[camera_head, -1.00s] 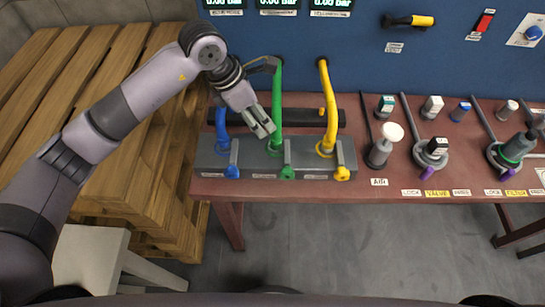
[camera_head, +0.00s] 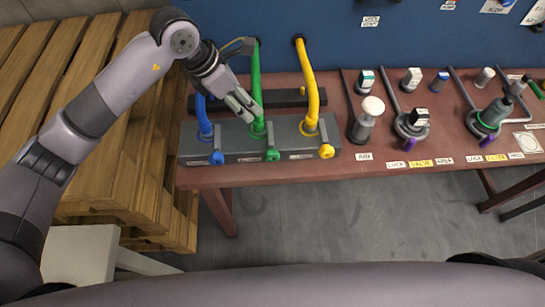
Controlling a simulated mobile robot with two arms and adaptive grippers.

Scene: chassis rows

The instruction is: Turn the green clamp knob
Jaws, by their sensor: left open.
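The green clamp knob (camera_head: 272,155) sits on the front of the grey manifold block (camera_head: 233,143), below the green hose (camera_head: 257,90). A blue knob (camera_head: 216,157) is to its left and a yellow knob (camera_head: 326,151) to its right. My left gripper (camera_head: 246,109) is open, with its fingers angled down to the right, above and behind the green knob in the picture. In the picture its fingertips overlap or come close to the green hose; I cannot tell whether they touch. The gripper appears apart from the green knob. My right gripper is not in view.
The blue hose (camera_head: 203,116) and yellow hose (camera_head: 309,88) rise on either side of the green one. Further right on the red-brown bench (camera_head: 375,165) stand a white-capped valve (camera_head: 367,117) and clamped fittings. Wooden pallets (camera_head: 118,170) are at the left.

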